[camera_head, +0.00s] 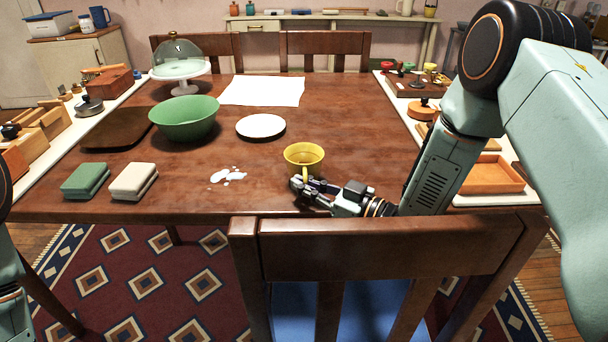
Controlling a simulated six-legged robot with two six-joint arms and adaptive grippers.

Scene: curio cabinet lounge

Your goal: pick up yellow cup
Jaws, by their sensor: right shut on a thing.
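The yellow cup (304,156) is upright near the front edge of the brown wooden table, right of the middle. Its handle faces the front. My right gripper (301,184) reaches in low from the right, over the table's front edge, and is shut on the cup at its handle. The fingertips partly hide the cup's lower part, and I cannot tell whether its base touches the table. Parts of my left arm show at the left edge, but its gripper is out of view.
A chair back (380,248) stands close in front of my right arm. A green bowl (185,119), white plate (261,126), glass-domed stand (180,70), white spill (228,175), green sponge (86,180) and beige sponge (134,180) are on the table. The table is clear right of the plate.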

